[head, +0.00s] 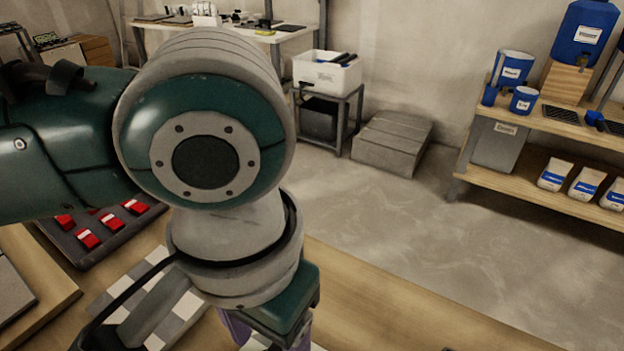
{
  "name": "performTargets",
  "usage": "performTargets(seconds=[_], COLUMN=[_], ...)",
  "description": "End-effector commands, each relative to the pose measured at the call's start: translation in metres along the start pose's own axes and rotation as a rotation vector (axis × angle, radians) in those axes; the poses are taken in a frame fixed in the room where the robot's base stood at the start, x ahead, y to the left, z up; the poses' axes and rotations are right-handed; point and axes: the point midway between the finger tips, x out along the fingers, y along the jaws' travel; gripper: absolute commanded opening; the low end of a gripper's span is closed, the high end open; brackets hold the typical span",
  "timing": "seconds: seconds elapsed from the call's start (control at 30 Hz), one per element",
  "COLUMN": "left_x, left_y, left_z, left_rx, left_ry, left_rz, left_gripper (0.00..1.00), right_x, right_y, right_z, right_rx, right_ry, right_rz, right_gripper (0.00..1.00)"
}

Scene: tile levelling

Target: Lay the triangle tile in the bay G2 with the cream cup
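My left arm comes in from the left and fills much of the head view. The body of my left gripper (285,312) shows at the bottom edge, but its fingertips are out of sight. Small purple parts show under it, and I cannot tell what they are. A grey and white checkered surface (186,306) lies on the bench, partly behind my arm. I cannot make out the triangle tile, the bay G2 or the cream cup. My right gripper is not in view.
A dark tray (85,257) with several red pieces (88,239) lies on the left. The wooden bench top (385,312) is clear right of my arm. Beyond the floor stand a white bin (325,75), stacked grey slabs (392,142) and a shelf (540,130) with blue containers.

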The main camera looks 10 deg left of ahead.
Motion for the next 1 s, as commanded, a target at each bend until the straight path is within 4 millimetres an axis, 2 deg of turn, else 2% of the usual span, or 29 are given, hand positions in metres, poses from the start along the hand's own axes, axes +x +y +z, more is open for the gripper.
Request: performTargets(seconds=[0.03,0.1,0.3,0.7,1.0], left_x=[0.013,0.025,0.049,0.055,0.055], left_y=[0.0,0.0,0.001,0.001,0.001], left_z=[0.001,0.001,0.001,0.0,0.0], left_rx=[0.0,0.0,0.002,0.002,0.002], left_ry=[-0.004,-0.003,-0.001,0.001,0.001], left_rz=[-0.001,0.0,0.0,0.001,0.001], left_gripper=[0.62,0.62,0.62,0.61,0.28], right_x=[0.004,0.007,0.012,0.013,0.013], right_y=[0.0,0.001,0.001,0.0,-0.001], right_z=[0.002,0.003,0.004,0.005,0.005], right_rx=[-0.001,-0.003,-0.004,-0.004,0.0], right_ry=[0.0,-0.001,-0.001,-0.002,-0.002], right_rz=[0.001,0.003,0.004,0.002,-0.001], right_gripper=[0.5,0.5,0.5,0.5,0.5])
